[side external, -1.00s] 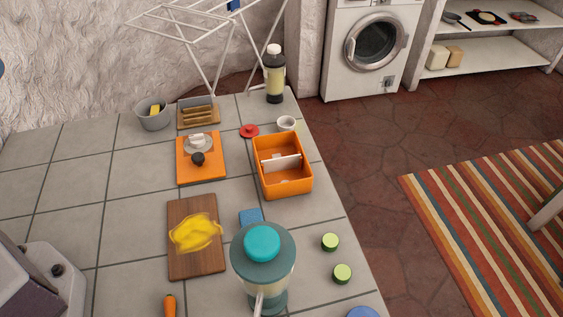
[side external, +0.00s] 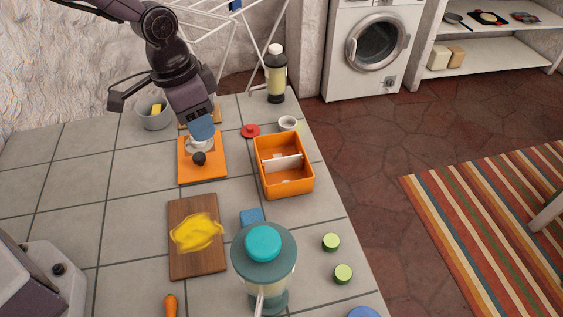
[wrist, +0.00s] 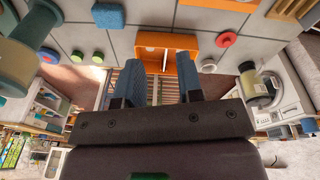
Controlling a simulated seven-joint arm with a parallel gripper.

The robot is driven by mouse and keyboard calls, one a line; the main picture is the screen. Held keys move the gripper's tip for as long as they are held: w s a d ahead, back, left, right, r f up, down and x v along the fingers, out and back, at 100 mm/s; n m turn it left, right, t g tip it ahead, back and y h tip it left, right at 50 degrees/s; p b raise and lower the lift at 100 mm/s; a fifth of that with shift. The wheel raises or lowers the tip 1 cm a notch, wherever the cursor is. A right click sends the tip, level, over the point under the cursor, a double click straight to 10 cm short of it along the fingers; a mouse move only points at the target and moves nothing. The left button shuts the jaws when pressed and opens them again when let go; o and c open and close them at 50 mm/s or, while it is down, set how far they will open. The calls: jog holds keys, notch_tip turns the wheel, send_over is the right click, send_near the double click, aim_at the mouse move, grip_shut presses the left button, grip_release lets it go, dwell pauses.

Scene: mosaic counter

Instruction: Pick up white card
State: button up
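A thin white card (side external: 282,162) stands across the inside of the orange box (side external: 259,171) like a divider, in the side view. The box also shows at the top of the wrist view (wrist: 151,39), partly hidden by my fingers; I cannot clearly make out the card there. My gripper (side external: 202,130) hangs over the far end of the orange board, left of the box and apart from the card. In the wrist view its two blue fingers (wrist: 159,60) are spread apart with nothing held between them.
The orange board (side external: 202,172) carries a dark knob-like item. A white cup (side external: 288,123), a red disc (side external: 251,131) and a bottle (side external: 275,76) stand beyond the box. A blender (side external: 263,265), blue sponge (side external: 251,216) and wooden board (side external: 184,262) are nearer.

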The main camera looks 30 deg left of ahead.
aim_at(281, 158)
jog(key=w+d+f+m+t+h, duration=0.2)
jog(key=w+d+f+m, duration=0.1)
jog(key=w+d, duration=0.4)
jog(key=x, duration=0.4)
jog(key=a+x, duration=0.1)
jog(key=x, duration=0.3)
jog(key=w+x, duration=0.1)
jog(key=x, duration=0.3)
jog(key=shift+w+a+f, duration=0.15)
jog(key=shift+f, duration=0.3)
grip_shut()
